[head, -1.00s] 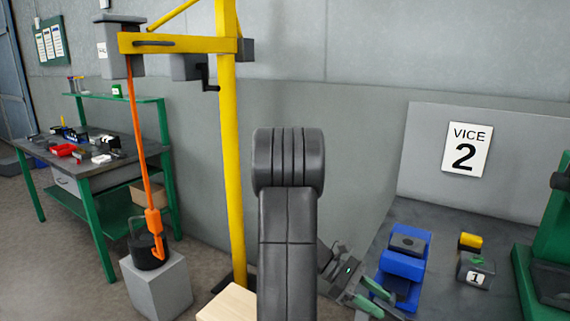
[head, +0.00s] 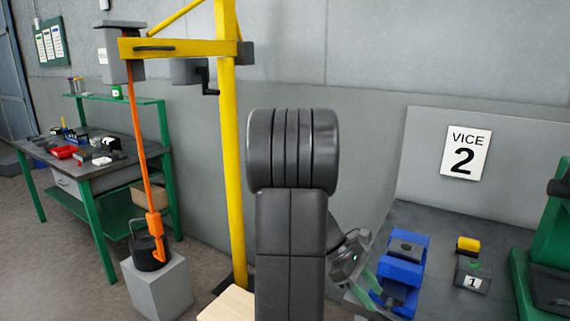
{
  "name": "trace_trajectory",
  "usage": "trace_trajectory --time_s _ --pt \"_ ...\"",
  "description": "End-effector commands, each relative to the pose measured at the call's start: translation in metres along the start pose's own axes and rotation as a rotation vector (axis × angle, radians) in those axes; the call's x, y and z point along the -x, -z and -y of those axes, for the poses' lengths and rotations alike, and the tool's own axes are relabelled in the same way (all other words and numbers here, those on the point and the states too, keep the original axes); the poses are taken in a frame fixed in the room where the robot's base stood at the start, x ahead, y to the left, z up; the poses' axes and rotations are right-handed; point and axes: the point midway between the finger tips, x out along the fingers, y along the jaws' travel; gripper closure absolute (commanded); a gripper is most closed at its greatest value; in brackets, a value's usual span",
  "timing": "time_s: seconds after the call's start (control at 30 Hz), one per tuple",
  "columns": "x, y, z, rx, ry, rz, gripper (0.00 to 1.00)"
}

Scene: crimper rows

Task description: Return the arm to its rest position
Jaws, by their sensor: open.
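My arm stands folded up in the middle of the head view, its dark grey links large and close. My gripper (head: 367,289) shows partly behind the arm, low and just right of it. Its greenish fingers point down and right, apart from each other, with nothing seen between them. The fingers appear in front of the left edge of the blue vice (head: 405,270); I cannot tell whether they touch it. Part of the gripper body is hidden by the arm.
The grey bench (head: 440,225) at right bears a yellow-topped block marked 1 (head: 472,281) and a green machine (head: 545,250). A yellow crane (head: 228,150) stands left of my arm; its orange hook holds a black weight (head: 148,256) on a grey block. A green workbench (head: 85,180) is far left.

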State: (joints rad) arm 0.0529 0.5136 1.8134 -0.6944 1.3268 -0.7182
Motion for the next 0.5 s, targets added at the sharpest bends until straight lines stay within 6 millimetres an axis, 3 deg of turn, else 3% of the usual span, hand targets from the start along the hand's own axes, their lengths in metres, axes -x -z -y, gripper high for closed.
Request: trace_trajectory --time_s 0.3,0.5 --pt "0.066 0.001 0.000 0.001 -0.004 -0.001 0.58" --pt "0.060 0.006 0.000 -0.141 0.016 0.046 0.58"
